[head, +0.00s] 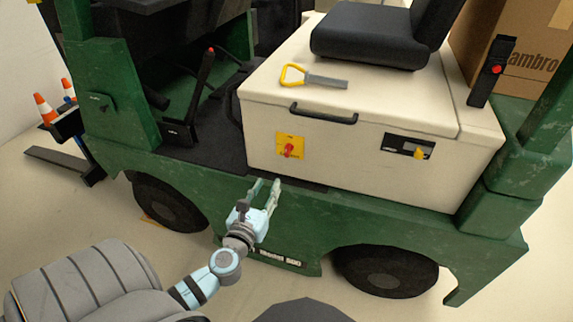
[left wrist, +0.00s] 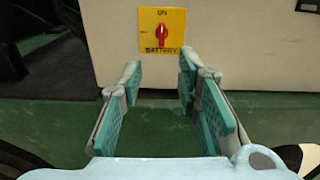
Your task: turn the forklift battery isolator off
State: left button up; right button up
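The battery isolator is a red rotary knob (head: 289,149) on a yellow square plate (head: 284,153), fixed to the front of the cream battery cover of the green forklift (head: 180,175). In the left wrist view the knob (left wrist: 161,33) stands upright, with its pointer toward "ON" at the top of the plate and "BATTERY" below. My left gripper (head: 265,184) is open and empty, just below and in front of the plate, apart from the knob. Its open fingers (left wrist: 160,90) also show in the left wrist view. My right gripper is not in view.
A yellow-handled tool (head: 312,78) lies on the cover behind a black handle (head: 323,113). A slot with a yellow latch (head: 418,153) is to the right. The black seat (head: 368,35) and a cardboard box (head: 525,50) are above. Cones (head: 45,109) stand at far left.

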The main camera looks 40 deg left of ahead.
aim_at(286, 150)
pick_arm(q)
jog(key=x, duration=0.9)
jog(key=r+b+x, duration=0.1)
jog(key=x, duration=0.4)
jog(key=shift+w+d, duration=0.1)
jog(key=shift+w, duration=0.1)
grip_shut()
